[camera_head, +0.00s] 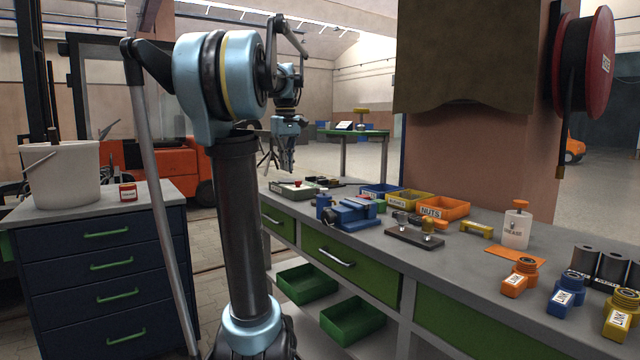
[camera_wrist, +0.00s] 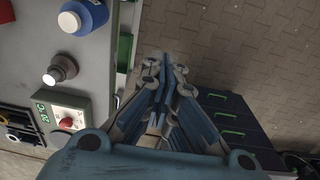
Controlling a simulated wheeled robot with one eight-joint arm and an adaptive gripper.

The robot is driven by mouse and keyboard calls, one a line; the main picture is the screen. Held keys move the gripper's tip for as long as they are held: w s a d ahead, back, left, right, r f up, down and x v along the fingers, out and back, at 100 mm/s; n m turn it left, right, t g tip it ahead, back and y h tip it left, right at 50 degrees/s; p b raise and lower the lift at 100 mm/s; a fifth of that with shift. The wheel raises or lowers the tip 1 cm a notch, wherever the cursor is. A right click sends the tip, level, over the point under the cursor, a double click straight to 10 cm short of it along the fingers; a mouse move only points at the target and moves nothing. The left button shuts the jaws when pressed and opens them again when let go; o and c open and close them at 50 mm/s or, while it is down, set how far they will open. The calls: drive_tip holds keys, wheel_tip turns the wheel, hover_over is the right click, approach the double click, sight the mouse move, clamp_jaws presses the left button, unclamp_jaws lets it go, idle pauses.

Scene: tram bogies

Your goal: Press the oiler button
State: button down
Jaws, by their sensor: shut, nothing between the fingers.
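A white bottle (camera_head: 516,232) with an orange knob on top and a label that seems to read GREASE stands upright on the right part of the workbench. A grey box (camera_head: 291,187) with a red button stands at the bench's far left end. In the wrist view the same box (camera_wrist: 58,112) shows a 20°C marking and its red button (camera_wrist: 66,122). I cannot tell which of the two is the oiler. My gripper (camera_head: 291,168) is shut and empty, pointing down above the far end of the bench; its closed fingers also show in the wrist view (camera_wrist: 163,68), right of the box and apart from it.
A blue drawer cabinet (camera_head: 98,268) with a white bucket (camera_head: 62,172) stands at left. Brick floor (camera_wrist: 235,50) lies below the gripper.

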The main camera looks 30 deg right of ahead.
wheel_tip(320, 180, up, 6)
hover_over(324, 190)
drive_tip(key=w, duration=0.3)
drive_tip(key=shift+s+d+r, duration=0.15)
drive_tip(key=shift+d, duration=0.25)
wheel_tip(324, 190, down, 14)
drive_tip(key=shift+f, duration=0.1)
